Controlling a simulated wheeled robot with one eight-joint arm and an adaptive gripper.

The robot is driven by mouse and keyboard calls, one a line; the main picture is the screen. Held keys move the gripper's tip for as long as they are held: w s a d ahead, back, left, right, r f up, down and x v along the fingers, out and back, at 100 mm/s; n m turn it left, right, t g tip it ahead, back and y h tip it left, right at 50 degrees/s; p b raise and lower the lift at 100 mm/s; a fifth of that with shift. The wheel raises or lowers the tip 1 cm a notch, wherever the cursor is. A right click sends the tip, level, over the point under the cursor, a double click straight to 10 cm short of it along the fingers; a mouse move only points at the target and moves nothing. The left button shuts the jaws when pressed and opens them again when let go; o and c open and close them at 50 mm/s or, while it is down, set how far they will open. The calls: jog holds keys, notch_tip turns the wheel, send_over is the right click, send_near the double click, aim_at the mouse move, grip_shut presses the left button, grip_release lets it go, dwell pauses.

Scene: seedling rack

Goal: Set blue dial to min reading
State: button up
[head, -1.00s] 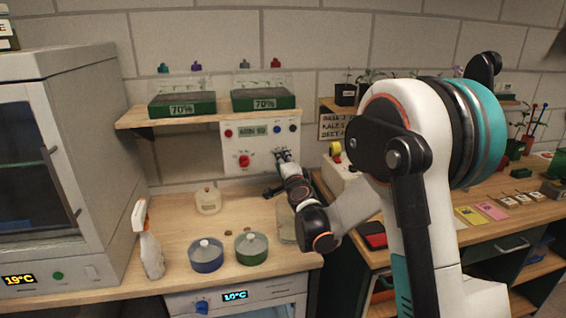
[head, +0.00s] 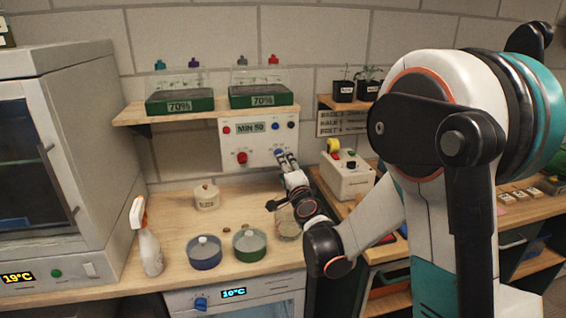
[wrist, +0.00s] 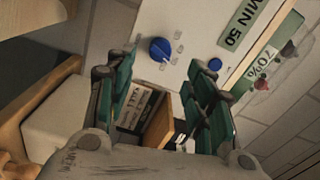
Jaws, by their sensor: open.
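A white control panel (head: 231,172) on the back wall has a "MIN 50" display (head: 251,127). The blue dial (head: 279,152) is at its lower right, partly hidden by my gripper (head: 284,157) in the head view. In the wrist view the blue dial (wrist: 160,49) shows fully, with a white pointer mark and small pale marks around it. My gripper (wrist: 163,72) is open and empty. Its fingertips are on either side of the dial in the picture, with the dial just beyond them. I cannot tell if they touch it.
A red dial (head: 241,158) is left of the blue one. A small blue button (wrist: 215,64) is near the right finger. A shelf (head: 205,115) with two trays is above. A grey-white box (head: 346,180) stands right. Another blue knob (head: 201,304) is on the low cabinet.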

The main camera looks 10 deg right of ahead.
jog(key=shift+s, duration=2.25)
jog(key=s+a+r+n+g+y, duration=0.2)
jog(key=s+a+n, duration=0.1)
jog(key=s+n, duration=0.25)
jog(key=s+a+r+n+g+y, duration=0.1)
jog(key=s+a+r+n+g, duration=0.2)
jog(key=s, duration=0.4)
jog(key=s+d+f+n+g+h, duration=0.1)
jog(key=s+d+f+n+g, duration=0.1)
jog(key=s, duration=0.5)
jog(key=s+d+f+n+g+h, duration=0.1)
jog(key=s+d+f+n+g, duration=0.1)
jog(key=s, duration=0.6)
jog(key=s+d+f+n+g+h, duration=0.1)
jog(key=s+d+f+n+g, duration=0.1)
jog(key=s, duration=0.6)
notch_tip(320, 180, down, 2)
jog(key=shift+f+n, duration=0.1)
jog(key=shift+n, duration=0.65)
